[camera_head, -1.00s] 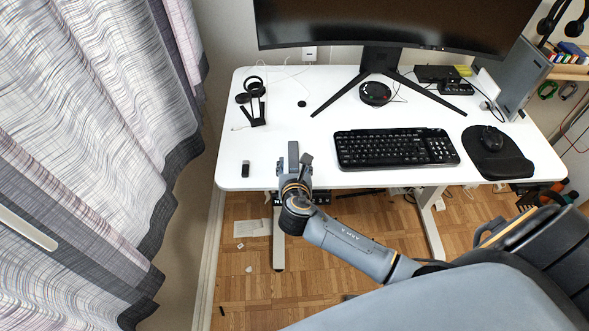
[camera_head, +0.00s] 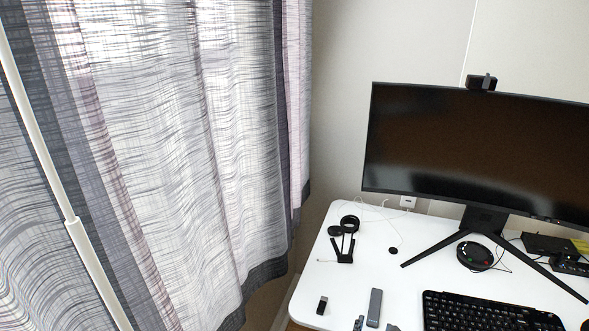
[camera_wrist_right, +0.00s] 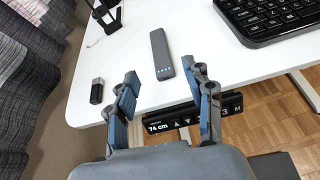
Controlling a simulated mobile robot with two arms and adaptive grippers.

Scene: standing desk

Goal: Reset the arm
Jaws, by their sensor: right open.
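My right gripper (camera_head: 375,326) shows only by its fingertips at the bottom edge of the head view. In the right wrist view the right gripper (camera_wrist_right: 160,76) is open, its two blue-padded fingers apart with nothing between them. It is at the desk's front edge. A grey bar with small dots (camera_head: 374,307) lies flat on the white desk just beyond the fingertips; it also shows in the right wrist view (camera_wrist_right: 161,55). The rest of my right arm is outside the head view. My left gripper is not in view.
The white desk (camera_head: 362,262) bears a small black stick (camera_head: 322,305), a black stand (camera_head: 345,245), a keyboard (camera_head: 490,315) and a monitor (camera_head: 470,150). Curtains (camera_head: 190,130) hang at the left. A height control panel (camera_wrist_right: 190,114) sits under the desk edge.

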